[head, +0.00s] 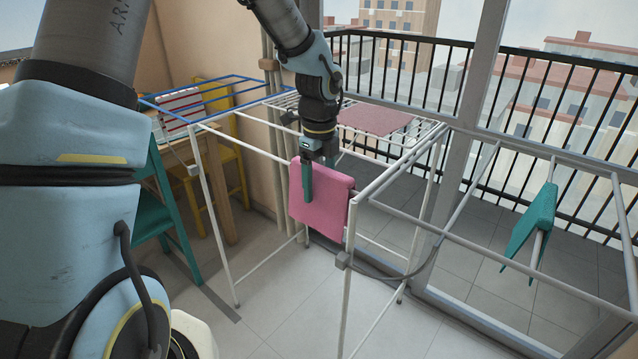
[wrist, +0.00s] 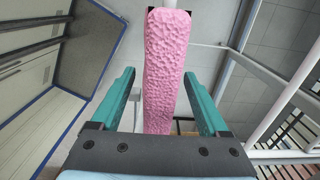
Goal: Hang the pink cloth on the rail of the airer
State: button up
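The pink cloth (head: 325,200) hangs folded over the near top rail of the white airer (head: 245,144). In the wrist view the pink cloth (wrist: 168,60) is a long strip seen from above, with a bit of white rail at its far end. My gripper (head: 307,185) points down over the cloth, with one teal finger in front of it; the other finger is hidden in the head view. In the wrist view my gripper (wrist: 160,75) is open, with one finger on each side of the cloth and a gap on both sides.
A dark pink cloth (head: 374,119) lies on the airer's far top. A teal cloth (head: 535,222) hangs on a rail at the right. A blue-railed frame (head: 222,97), a green chair (head: 170,200) and a yellow chair (head: 236,165) stand at the left. The front floor is clear.

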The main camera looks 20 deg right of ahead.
jog(key=shift+o, duration=0.4)
jog(key=shift+r, duration=0.1)
notch_tip(320, 180, up, 11)
jog(key=shift+f+b, duration=0.2)
jog(key=shift+b, duration=0.35)
jog(key=s+a+f+n, duration=0.1)
jog(key=a+f+n, duration=0.1)
jog(key=a+n, duration=0.7)
jog(key=s+a+f+n+t, duration=0.1)
jog(key=s+a+f+n, duration=0.1)
jog(key=a+n, duration=0.8)
jog(key=s+a+f+n, duration=0.1)
jog(key=a+f+n, duration=0.1)
jog(key=a+n, duration=0.8)
jog(key=shift+s+a+f+t, duration=0.15)
jog(key=shift+a+f+t, duration=0.15)
jog(key=shift+a, duration=0.25)
jog(key=shift+o, duration=1.1)
